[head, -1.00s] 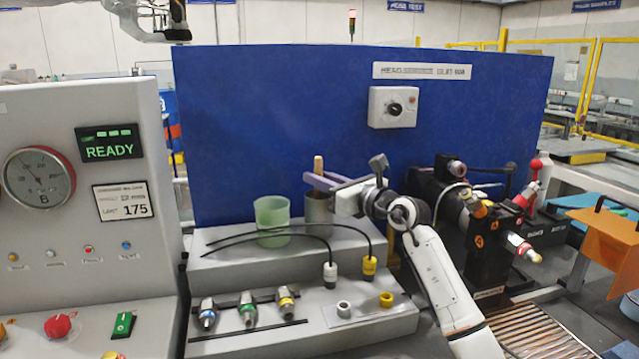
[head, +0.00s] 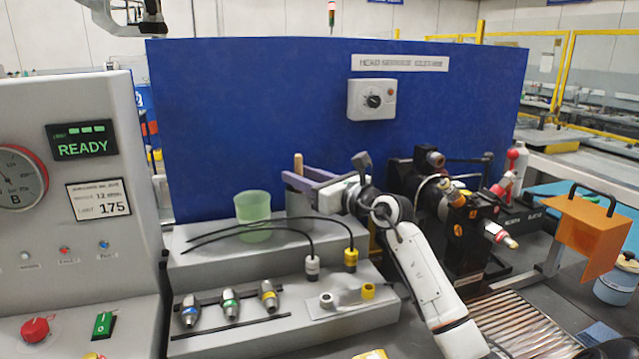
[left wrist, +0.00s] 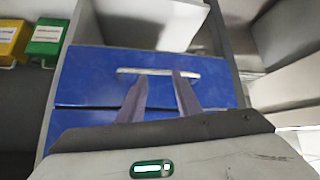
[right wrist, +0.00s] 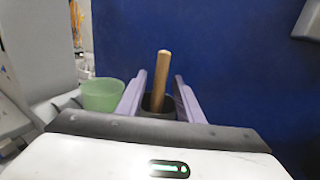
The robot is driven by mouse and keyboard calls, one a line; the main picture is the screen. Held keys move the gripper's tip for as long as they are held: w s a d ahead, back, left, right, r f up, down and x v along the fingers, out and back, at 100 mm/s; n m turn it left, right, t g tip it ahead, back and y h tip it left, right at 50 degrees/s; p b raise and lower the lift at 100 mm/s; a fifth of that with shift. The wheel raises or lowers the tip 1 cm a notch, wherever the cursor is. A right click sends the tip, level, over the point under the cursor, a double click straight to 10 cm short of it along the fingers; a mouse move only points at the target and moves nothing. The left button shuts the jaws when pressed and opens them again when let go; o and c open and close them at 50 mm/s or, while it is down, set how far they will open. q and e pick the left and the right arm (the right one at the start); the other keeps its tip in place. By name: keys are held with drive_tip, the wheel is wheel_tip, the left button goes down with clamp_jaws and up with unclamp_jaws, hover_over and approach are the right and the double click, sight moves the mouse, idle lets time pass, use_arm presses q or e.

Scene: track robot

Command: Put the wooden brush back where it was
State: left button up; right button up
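The wooden brush stands upright in a dark grey cup (head: 299,204), with only its handle (head: 298,164) showing above the rim. Its bristles are hidden in the cup. My right gripper (head: 304,180) is at the cup's top with its purple fingers apart. In the right wrist view the brush handle (right wrist: 161,75) rises between the two fingers, with a gap on each side. The cup (right wrist: 155,104) shows behind and between them. My left gripper (left wrist: 160,95) shows only in the left wrist view, open and empty before a blue drawer (left wrist: 85,75) with a metal handle.
A green translucent cup (head: 253,212) stands left of the grey cup. Black cables with white and yellow plugs (head: 351,258) arch in front. Several fittings (head: 230,303) lie on the lower step. A black fixture (head: 462,225) stands right of my arm. The blue panel (head: 250,110) closes off the back.

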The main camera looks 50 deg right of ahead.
drive_tip(key=s, duration=1.1)
drive_tip(key=shift+s+a, duration=0.15)
drive_tip(key=shift+a, duration=0.1)
